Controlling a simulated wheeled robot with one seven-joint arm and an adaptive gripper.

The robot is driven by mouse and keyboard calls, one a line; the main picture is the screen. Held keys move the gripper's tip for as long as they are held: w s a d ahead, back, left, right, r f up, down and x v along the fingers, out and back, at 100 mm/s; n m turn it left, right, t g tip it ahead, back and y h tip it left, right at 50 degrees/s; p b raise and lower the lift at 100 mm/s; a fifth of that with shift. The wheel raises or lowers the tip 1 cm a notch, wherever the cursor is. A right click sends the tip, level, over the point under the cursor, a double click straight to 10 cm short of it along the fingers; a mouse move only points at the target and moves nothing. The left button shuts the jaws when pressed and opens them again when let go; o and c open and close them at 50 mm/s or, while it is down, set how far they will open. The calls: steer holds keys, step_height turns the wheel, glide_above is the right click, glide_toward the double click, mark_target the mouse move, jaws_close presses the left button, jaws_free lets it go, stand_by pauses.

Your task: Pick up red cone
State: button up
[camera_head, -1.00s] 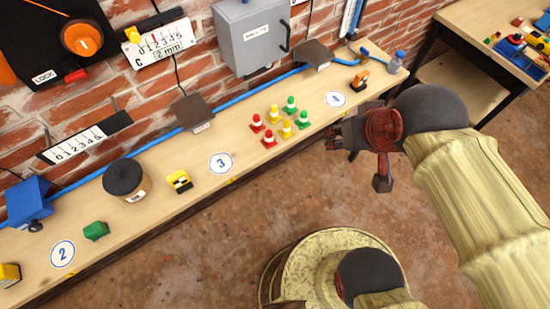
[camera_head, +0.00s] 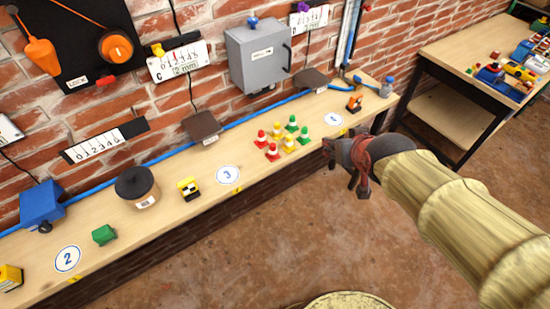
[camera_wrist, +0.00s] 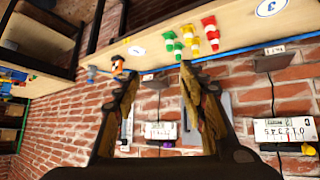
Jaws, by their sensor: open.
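Two red cones with white bands stand on the wooden wall shelf (camera_head: 150,212), between the round marks 3 and 4. One red cone (camera_head: 261,138) is at the back left of the group and the other red cone (camera_head: 272,152) is at the front left. In the wrist view a red cone (camera_wrist: 210,30) shows at the right of the group. Yellow cones (camera_head: 288,144) and green cones (camera_head: 303,135) stand just right of the red ones. My gripper (camera_head: 328,150) is open, right of the cones near the shelf's front edge. In the wrist view its fingers (camera_wrist: 158,78) are apart with nothing between them.
The brick wall and grey box (camera_head: 258,55) are behind. The floor in front is clear.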

steer(key=w+a+f+n+t+y+b, duration=0.2)
steer(key=w+a+f+t+b, duration=0.3)
steer(key=w+f, duration=0.65)
steer(key=n+t+y+b, duration=0.2)
steer(key=t+y+b, duration=0.1)
steer(key=y, duration=0.2)
glide_toward(274, 147)
steer(key=w+a, duration=0.2)
steer(key=w, duration=0.1)
steer(key=shift+f+x, duration=0.25)
steer(key=shift+x, duration=0.9)
steer(key=shift+d+r+b+x, duration=0.15)
steer(key=shift+b+x, duration=0.35)
steer(key=shift+x, duration=0.8)
steer(key=shift+d+r+b+x, duration=0.1)
steer(key=shift+b+x, duration=0.4)
steer(key=shift+x, duration=0.85)
steer(key=shift+w, duration=0.1)
steer(key=shift+c, duration=0.9)
jaws_close()
